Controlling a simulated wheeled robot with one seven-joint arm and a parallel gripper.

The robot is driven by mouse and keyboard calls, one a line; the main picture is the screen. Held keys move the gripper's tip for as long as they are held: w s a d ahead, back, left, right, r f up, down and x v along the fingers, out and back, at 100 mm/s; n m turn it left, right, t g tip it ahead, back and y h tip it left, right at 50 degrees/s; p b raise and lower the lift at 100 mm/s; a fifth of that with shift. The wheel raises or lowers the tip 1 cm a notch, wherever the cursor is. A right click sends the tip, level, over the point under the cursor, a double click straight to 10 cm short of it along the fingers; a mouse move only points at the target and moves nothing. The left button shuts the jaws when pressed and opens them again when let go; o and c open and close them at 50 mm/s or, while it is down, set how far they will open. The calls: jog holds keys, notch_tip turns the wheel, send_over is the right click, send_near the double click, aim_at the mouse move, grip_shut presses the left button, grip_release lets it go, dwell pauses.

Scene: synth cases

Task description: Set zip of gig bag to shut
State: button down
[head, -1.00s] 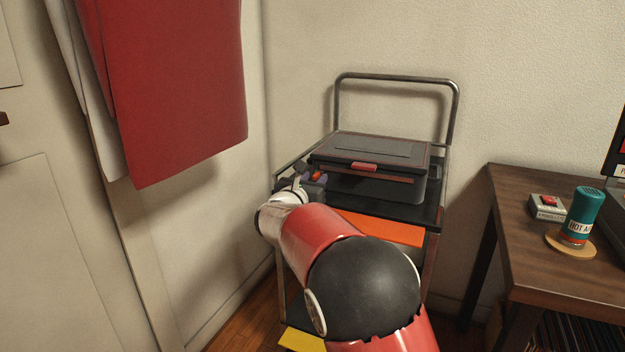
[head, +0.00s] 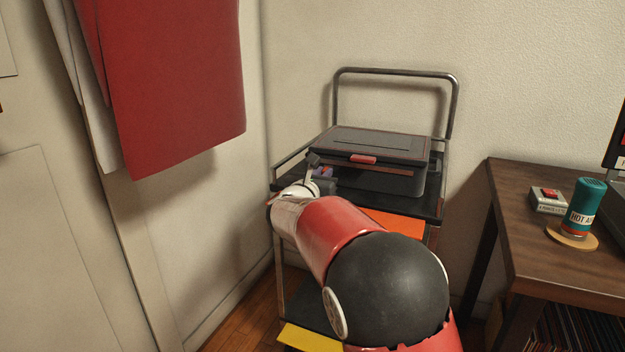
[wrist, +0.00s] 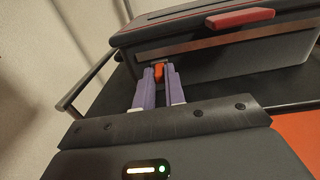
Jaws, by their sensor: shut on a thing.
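The gig bag (head: 385,178) is a dark grey, box-shaped case with thin red edging and a red handle (head: 362,160) on its front. It lies on the top shelf of a cart. In the wrist view, the bag (wrist: 220,75) fills the upper right, with a brown strip (wrist: 225,40) along its front. My gripper (wrist: 158,78) has its purple fingers closed around a small orange-red zip pull (wrist: 158,70) at the bag's front left. In the head view, my gripper is at the bag's left front corner, and the pull is hard to make out.
The metal cart has a push rail (head: 395,72) at the back and an orange item (head: 400,222) below its top shelf. A red cloth (head: 185,90) hangs at the left. A wooden desk (head: 535,215) stands at the right, carrying a teal can (head: 586,203).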

jog(key=b, duration=1.1)
send_near(415, 179)
jog(key=x, duration=0.3)
jog(key=a+x, duration=0.1)
jog(key=shift+w+d+f, duration=0.15)
jog(key=shift+w, duration=0.35)
jog(key=shift+s+d, duration=0.1)
jog(key=shift+d, duration=0.3)
jog(key=c, duration=1.5)
grip_release()
jog(key=shift+o, duration=0.3)
jog(key=shift+s, duration=0.1)
jog(key=shift+s+a, duration=0.15)
jog(key=shift+s, duration=0.2)
jog(key=v, duration=0.6)
jog(key=shift+s+a, duration=0.1)
jog(key=shift+s, duration=0.3)
